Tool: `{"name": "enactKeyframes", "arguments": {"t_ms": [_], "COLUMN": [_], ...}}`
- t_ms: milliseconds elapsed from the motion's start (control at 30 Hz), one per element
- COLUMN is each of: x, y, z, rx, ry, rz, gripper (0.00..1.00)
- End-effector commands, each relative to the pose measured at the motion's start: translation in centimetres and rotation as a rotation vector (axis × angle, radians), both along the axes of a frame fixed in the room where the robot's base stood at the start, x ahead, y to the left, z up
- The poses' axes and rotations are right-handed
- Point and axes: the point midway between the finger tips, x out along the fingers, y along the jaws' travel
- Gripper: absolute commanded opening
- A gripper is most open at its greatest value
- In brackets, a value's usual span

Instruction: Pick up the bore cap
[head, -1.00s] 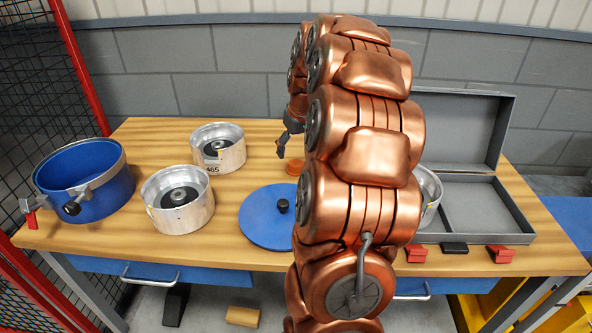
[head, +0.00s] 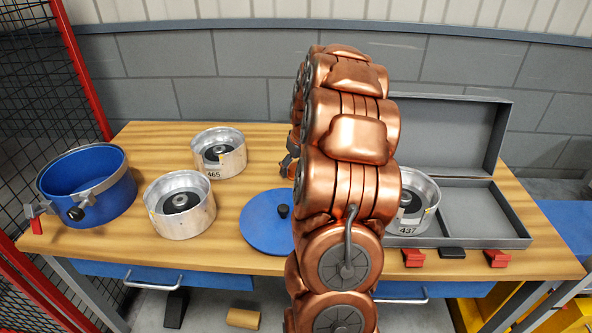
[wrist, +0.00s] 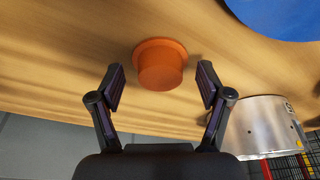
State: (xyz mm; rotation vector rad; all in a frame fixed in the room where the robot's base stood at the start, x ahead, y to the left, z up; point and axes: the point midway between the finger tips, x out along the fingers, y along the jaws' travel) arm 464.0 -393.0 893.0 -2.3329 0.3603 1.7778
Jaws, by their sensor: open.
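The bore cap (wrist: 160,66) is a small orange flanged plug on the wooden bench. In the wrist view it lies between and just beyond the fingertips of my open gripper (wrist: 161,88), touching neither finger. In the head view my arm hides the cap. There, only a small dark part of my gripper (head: 289,165) shows at the left edge of the arm, above the bench.
A blue lid (head: 262,235) lies mid-bench, a blue pot (head: 85,185) left, an open grey case (head: 490,222) right.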

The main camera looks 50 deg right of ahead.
Motion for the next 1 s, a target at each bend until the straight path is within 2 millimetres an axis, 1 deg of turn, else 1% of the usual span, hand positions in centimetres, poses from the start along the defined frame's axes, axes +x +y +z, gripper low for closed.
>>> {"name": "enactKeyframes", "arguments": {"t_ms": [167, 633, 867, 1000], "x": [0.03, 0.04, 0.05, 0.08], "y": [-0.02, -0.02, -0.02, -0.05], "z": [0.03, 0.07, 0.12, 0.61], "rx": [-0.002, -0.002, -0.002, -0.002], "ry": [-0.002, -0.002, -0.002, -0.004], "rz": [0.0, 0.0, 0.0, 0.0], "gripper": [0.78, 0.29, 0.29, 0.29]}}
